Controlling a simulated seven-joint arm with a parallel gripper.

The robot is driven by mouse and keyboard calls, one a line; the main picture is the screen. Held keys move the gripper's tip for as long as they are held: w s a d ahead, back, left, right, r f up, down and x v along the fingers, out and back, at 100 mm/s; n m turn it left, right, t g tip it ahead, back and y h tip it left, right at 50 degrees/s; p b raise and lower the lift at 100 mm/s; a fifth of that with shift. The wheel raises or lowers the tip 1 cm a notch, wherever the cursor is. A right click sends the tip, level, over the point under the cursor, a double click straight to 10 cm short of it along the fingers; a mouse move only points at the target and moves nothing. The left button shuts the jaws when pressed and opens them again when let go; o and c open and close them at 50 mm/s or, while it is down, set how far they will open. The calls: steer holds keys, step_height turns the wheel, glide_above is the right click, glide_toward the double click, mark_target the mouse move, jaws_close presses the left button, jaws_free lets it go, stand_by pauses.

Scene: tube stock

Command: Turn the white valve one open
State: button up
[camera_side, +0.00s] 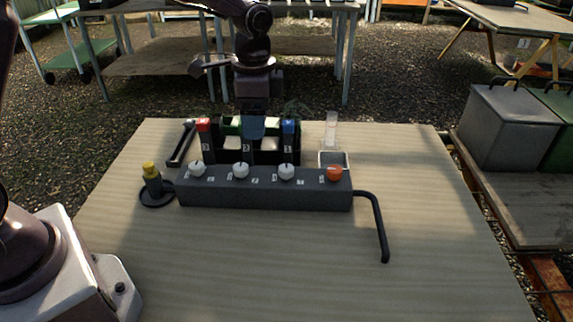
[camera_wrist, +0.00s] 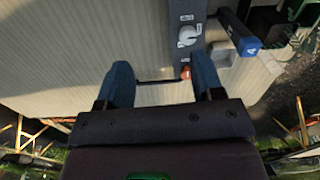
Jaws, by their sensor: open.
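A dark grey valve block (camera_side: 264,199) stands on the table with three white valves and one orange valve (camera_side: 335,173) on top. The white valves are at the left (camera_side: 197,169), the middle (camera_side: 241,170) and the right (camera_side: 286,171). Their labels are too small to read, so I cannot tell which is valve one from its label. My gripper (camera_side: 256,128) hangs above the rack area behind the block, clear of every valve. That view shows one white valve (camera_wrist: 187,36) and the orange valve (camera_wrist: 186,73).
A black rack (camera_side: 268,157) behind the block holds a red-topped block (camera_side: 204,124) and a blue-topped block (camera_side: 291,127). A yellow-topped post (camera_side: 151,172) stands left. A bent black pipe (camera_side: 381,225) extends right. A small grey tray (camera_side: 333,159) lies behind. The table front is clear.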

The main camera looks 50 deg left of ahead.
mark_target(287, 167)
steer(key=w+f+m, duration=0.2)
steer(key=w+m, duration=0.5)
steer(key=f, duration=1.2)
steer(key=shift+d+f, duration=0.3)
steer(key=shift+f, duration=0.05)
steer(key=c, duration=0.9)
